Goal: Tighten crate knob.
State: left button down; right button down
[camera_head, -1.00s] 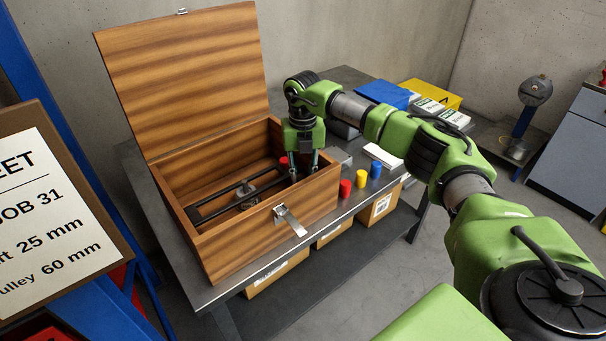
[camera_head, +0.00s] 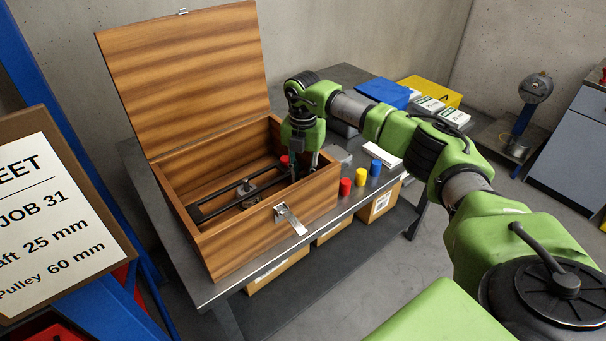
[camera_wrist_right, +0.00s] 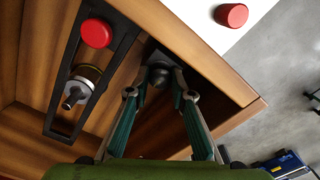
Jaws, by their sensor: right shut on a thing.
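The wooden crate (camera_head: 228,240) stands on the table with its lid (camera_head: 185,75) raised. A black frame (camera_head: 215,203) with a metal rotor part lies inside; it also shows in the right wrist view (camera_wrist_right: 62,117), with a red round cap (camera_wrist_right: 97,33) at one end. My right gripper (camera_head: 305,168) reaches down into the crate's right corner. In the right wrist view its two fingertips (camera_wrist_right: 160,76) are closed around a small dark grey knob (camera_wrist_right: 158,73) near the crate wall. The knob's lower part is in shadow, and the head view hides it. My left gripper is not in view.
Red (camera_head: 345,187), yellow (camera_head: 361,177) and blue (camera_head: 376,167) cylinders stand on the table right of the crate. An open latch (camera_head: 290,217) hangs on the crate's front. A job sheet board (camera_head: 50,215) stands at the left.

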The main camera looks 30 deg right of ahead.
jog(key=c, duration=1.8)
grip_release()
notch_tip(320, 180, up, 12)
jog(key=shift+f, duration=0.1)
